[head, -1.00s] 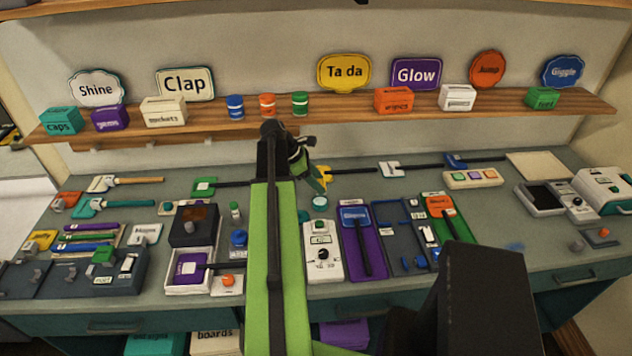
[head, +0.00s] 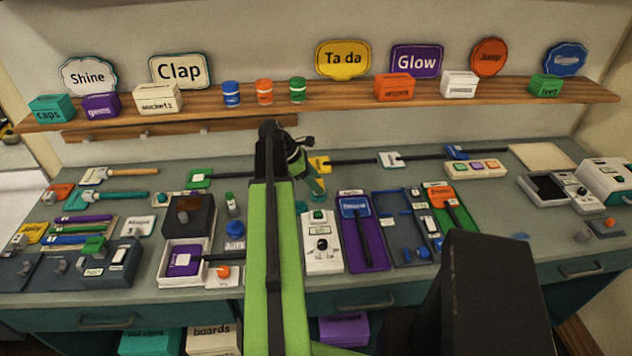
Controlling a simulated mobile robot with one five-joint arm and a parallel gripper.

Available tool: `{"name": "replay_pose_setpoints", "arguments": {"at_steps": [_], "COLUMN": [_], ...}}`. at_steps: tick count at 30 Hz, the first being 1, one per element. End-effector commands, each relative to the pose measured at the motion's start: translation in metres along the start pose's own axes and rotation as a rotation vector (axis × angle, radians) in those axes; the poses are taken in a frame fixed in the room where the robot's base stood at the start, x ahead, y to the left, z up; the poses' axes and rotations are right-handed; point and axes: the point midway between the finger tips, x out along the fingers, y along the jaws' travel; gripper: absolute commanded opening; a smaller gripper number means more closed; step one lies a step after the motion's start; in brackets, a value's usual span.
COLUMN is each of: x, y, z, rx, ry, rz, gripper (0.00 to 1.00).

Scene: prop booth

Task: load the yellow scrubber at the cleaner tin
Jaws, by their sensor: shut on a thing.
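My gripper (head: 317,191) hangs over the middle of the table, beyond the green arm link, pointing down. It is shut on the yellow scrubber (head: 318,184), of which only a small yellow patch shows between the teal fingers. The small round teal-rimmed tin with a pale top, which looks like the cleaner tin, stands on the table just below the fingertips and is now mostly hidden behind them. I cannot tell whether the scrubber touches it.
A yellow-headed tool (head: 319,164) with a dark handle lies just behind my gripper. A white switch box (head: 321,240) and a purple tray (head: 364,250) are in front and to the right. A blue knob (head: 235,230) stands left. The shelf (head: 330,107) runs above, behind.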

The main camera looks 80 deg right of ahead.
Motion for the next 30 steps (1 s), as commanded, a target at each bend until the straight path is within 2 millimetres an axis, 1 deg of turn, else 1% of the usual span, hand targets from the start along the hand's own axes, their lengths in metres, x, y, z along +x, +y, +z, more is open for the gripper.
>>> {"name": "replay_pose_setpoints", "arguments": {"at_steps": [18,30], "x": [0.0059,0.0061], "y": [-0.0001,-0.0001], "z": [-0.0028,-0.0031], "rx": [0.001,0.001], "ry": [0.0,0.0], "rz": [-0.001,-0.001], "gripper": [0.17,0.17]}}
